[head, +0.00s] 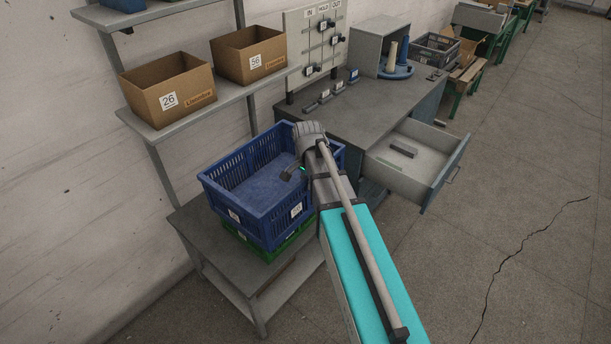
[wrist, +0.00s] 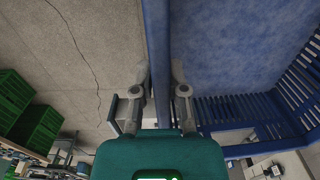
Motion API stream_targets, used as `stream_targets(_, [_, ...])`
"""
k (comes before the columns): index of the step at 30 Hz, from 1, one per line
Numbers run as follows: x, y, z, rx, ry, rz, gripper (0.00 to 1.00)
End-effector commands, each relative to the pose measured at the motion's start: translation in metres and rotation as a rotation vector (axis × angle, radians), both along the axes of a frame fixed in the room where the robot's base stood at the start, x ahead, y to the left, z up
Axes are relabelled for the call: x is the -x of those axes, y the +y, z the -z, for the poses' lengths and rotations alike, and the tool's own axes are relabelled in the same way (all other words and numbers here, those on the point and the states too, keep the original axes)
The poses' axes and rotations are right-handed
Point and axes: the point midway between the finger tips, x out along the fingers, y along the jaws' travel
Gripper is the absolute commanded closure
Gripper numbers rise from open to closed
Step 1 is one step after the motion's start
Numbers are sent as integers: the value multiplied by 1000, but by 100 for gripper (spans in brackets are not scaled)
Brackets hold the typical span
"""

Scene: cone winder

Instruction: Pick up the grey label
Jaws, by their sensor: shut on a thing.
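My gripper (wrist: 158,95) straddles the top rim of the blue crate (wrist: 157,40) in the wrist view, with one finger on each side of the wall. It is shut on that wall and no label shows between the fingers. In the head view my gripper (head: 293,172) is at the right side of the blue crate (head: 225,200), partly hidden by my arm. I cannot make out a grey label for certain. A small dark grey piece (head: 403,150) lies in the open drawer (head: 425,165). White labels show on the crate's outside.
The blue crate stands on a green crate (head: 262,255) on a low grey table. A desk (head: 345,115) with small blocks and a tagged board (head: 318,40) stands behind. Cardboard boxes (head: 168,88) sit on a shelf at left. The floor at right is clear.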

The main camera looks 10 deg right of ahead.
Motion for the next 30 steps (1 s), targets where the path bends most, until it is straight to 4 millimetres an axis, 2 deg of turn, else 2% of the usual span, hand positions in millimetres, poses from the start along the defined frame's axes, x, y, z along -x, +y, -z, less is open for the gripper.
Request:
stream_targets(6, [7,0,-3,-1,-2,0,100])
stream_targets(25, [6,0,-3,-1,-2,0,100])
stream_targets(30, [7,0,3,-1,-2,0,100])
